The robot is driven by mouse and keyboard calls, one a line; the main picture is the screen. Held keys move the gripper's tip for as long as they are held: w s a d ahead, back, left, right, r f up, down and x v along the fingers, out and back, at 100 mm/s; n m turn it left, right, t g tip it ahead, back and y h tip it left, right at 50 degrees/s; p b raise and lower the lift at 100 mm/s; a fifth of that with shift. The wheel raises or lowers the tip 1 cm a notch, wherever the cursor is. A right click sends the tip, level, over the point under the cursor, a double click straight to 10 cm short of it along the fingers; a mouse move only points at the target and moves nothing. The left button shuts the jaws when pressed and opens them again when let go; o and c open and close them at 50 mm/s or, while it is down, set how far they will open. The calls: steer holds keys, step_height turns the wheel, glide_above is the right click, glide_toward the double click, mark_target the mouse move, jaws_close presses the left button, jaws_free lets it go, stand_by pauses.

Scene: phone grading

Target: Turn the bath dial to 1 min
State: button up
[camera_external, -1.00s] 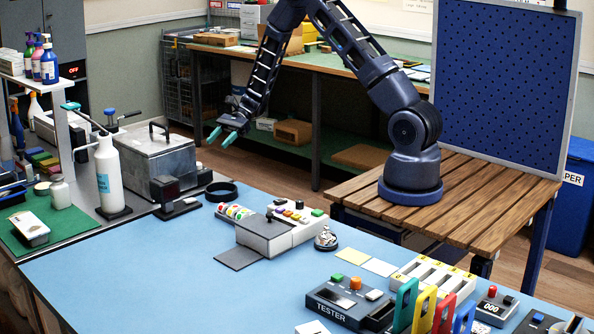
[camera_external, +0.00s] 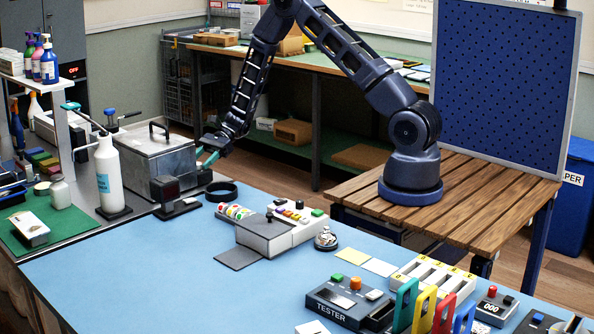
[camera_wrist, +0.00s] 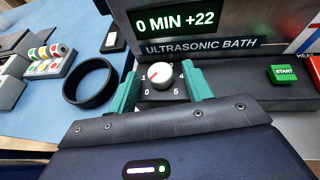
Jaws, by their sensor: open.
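The ultrasonic bath (camera_external: 160,160) is a metal box with a lid handle at the left of the table in the external view. A gap shows between finger and dial; contact is not evident.
A green START button (camera_wrist: 284,74) is right of the dial. A black ring (camera_wrist: 91,83) lies on the blue table to the left, near a panel of coloured buttons (camera_wrist: 46,58). A white spray bottle (camera_external: 108,175) stands left of the bath in the external view.

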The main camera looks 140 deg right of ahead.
steer(key=shift+w, duration=0.1)
steer(key=c, duration=1)
steer(key=shift+o, duration=0.2)
steer(key=shift+a+m+h, duration=0.1)
steer(key=shift+m+h, duration=0.2)
steer(key=m+h, duration=0.2)
steer(key=h, duration=0.1)
steer(key=a+m+g+h, duration=0.1)
steer(key=m+h, duration=0.2)
steer(key=shift+f, duration=0.1)
steer(key=shift+w+a+m+g+h, duration=0.15)
steer(key=shift+m+g+h, duration=0.55)
steer(key=shift+m+h, duration=0.5)
steer(key=shift+w+a+m+g+h, duration=0.15)
steer(key=shift+m+g+h, duration=0.55)
steer(key=shift+m+h, duration=0.45)
steer(key=shift+m, duration=0.25)
steer(key=o, duration=1)
steer(key=shift+c, duration=0.2)
